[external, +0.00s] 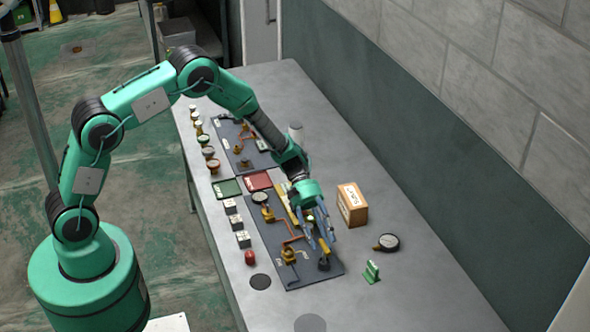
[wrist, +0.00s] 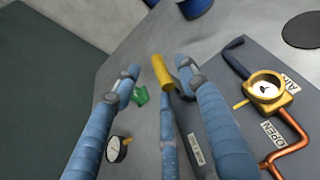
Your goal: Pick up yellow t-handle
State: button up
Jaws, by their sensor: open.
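The yellow t-handle (wrist: 161,72) shows in the wrist view as a short yellow bar between the fingertips of my gripper (wrist: 157,80). The middle blue finger reaches up to its lower end and hides part of what is below. I cannot tell whether that finger touches it. In the external view the t-handle (external: 324,246) is a small yellow spot over a dark fitting at the front right of the dark panel. My gripper (external: 319,243) is open, with its blue fingers pointing down around it.
The front right of the table is clear.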

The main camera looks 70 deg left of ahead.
jog(key=shift+x, duration=1.3)
grip_shut()
